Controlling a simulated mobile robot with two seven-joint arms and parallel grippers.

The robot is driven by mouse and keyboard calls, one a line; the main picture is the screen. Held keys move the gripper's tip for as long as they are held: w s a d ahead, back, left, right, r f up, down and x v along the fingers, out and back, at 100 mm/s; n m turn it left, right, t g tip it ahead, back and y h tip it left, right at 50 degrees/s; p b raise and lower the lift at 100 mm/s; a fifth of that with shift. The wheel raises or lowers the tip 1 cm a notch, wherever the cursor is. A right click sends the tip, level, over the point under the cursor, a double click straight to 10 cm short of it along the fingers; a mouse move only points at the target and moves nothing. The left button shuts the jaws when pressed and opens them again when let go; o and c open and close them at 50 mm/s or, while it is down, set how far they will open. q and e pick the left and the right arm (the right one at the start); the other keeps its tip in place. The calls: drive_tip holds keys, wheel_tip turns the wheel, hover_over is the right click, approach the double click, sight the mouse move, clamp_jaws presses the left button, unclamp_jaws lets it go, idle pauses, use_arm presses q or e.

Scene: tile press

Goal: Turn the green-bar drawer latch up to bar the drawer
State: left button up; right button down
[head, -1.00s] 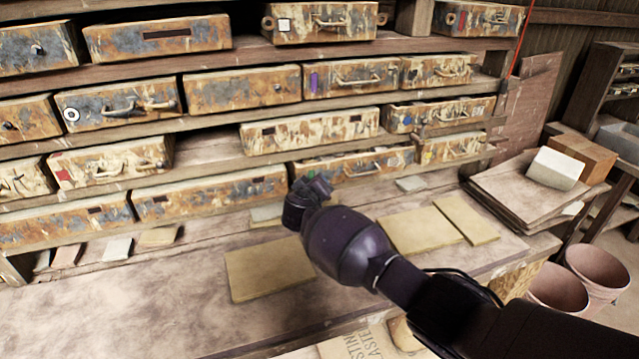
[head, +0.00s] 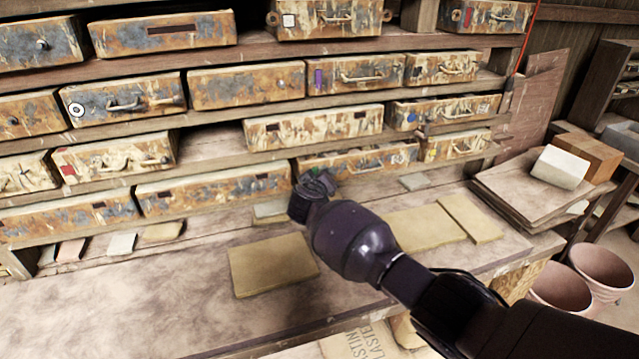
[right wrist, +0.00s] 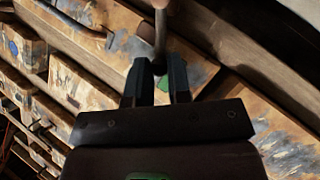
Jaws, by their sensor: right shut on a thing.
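My right gripper (head: 318,183) reaches to the left end of a rusty, paint-worn drawer (head: 345,165) in the lower row of the rack. In the right wrist view the two dark fingers (right wrist: 159,82) are shut on a slim grey metal latch (right wrist: 160,38), which runs up between them. A green mark (right wrist: 164,84) on the drawer front shows between the fingers. The fingers and wrist hide most of the latch in the head view, so its exact angle there cannot be told. My left gripper is not in view.
Other worn drawers (head: 312,128) fill the rack above and beside. The workbench (head: 150,300) below holds flat tan tiles (head: 270,264). Stacked boards with a pale block (head: 559,167) stand at the right, above terracotta pots (head: 600,270).

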drive_tip(key=shift+w+d+r+m+g+y+p, duration=0.2)
drive_tip(key=shift+d+m+g+y+p, duration=0.15)
drive_tip(key=shift+d+m+y+p, duration=0.15)
drive_tip(key=shift+w+d+r+m+g+y+p, duration=0.15)
drive_tip(key=shift+d+m+g+y+p, duration=0.2)
drive_tip(key=shift+d+m+y, duration=0.25)
drive_tip(key=shift+w+d+r+m+g+y+p, duration=0.2)
drive_tip(key=shift+d+m+g+y+p, duration=0.1)
drive_tip(key=shift+d+m+y+p, duration=0.25)
drive_tip(key=shift+a, duration=0.1)
drive_tip(key=c, duration=1.2)
unclamp_jaws()
drive_tip(key=shift+s, duration=0.1)
drive_tip(key=v, duration=1)
drive_tip(key=shift+s+r+b, duration=0.2)
drive_tip(key=shift+b, duration=0.25)
drive_tip(key=shift+r, duration=0.1)
